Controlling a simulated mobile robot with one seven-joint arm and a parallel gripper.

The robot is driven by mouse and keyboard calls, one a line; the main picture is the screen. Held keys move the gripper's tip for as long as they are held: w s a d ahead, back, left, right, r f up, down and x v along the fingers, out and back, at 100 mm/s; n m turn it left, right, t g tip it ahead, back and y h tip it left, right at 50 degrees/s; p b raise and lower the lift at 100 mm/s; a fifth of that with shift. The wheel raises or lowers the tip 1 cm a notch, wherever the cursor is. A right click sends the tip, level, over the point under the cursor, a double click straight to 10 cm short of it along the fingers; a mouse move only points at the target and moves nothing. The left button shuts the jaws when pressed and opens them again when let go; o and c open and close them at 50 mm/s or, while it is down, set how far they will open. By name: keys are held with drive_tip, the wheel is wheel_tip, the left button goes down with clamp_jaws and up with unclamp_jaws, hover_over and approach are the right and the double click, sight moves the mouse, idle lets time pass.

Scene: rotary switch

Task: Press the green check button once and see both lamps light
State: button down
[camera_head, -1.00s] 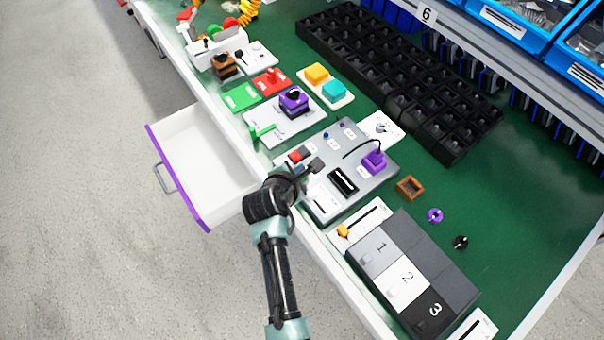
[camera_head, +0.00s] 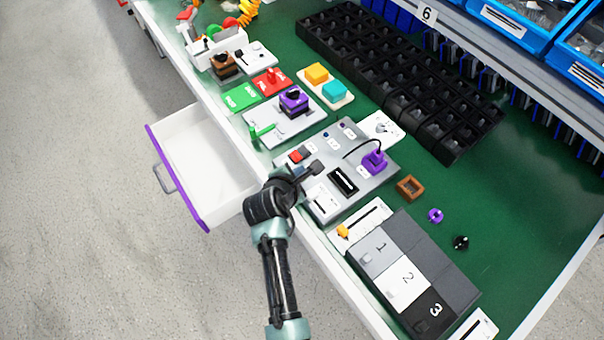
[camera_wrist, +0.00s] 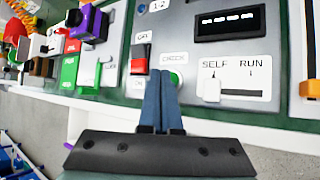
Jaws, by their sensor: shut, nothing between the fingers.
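The green check button (camera_wrist: 176,78) sits on the grey panel (camera_wrist: 190,25), under the CHECK label, in the wrist view. My gripper (camera_wrist: 160,74) is shut and empty. Its fingertips are just left of the button and partly cover it; I cannot tell whether they touch it. In the head view my gripper (camera_head: 314,168) is over the panel's near edge and hides the button. Two small dark blue round lamps (camera_head: 326,135) (camera_head: 342,124) show near the panel's far left; neither looks clearly lit.
A red rocker switch (camera_wrist: 139,58) is left of my fingers. A white SELF/RUN slider (camera_wrist: 212,90) is to the right, below a dark display (camera_wrist: 229,22). A purple plug (camera_head: 375,161) with a black cable stands on the panel. An open white drawer (camera_head: 207,150) is to the left.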

drive_tip(key=shift+f, duration=0.45)
idle(0.6)
drive_tip(key=shift+r, duration=0.1)
drive_tip(key=shift+r+p, duration=0.75)
drive_tip(key=shift+p, duration=0.1)
wheel_tip(320, 180, up, 5)
drive_tip(key=p, duration=0.5)
idle(0.7)
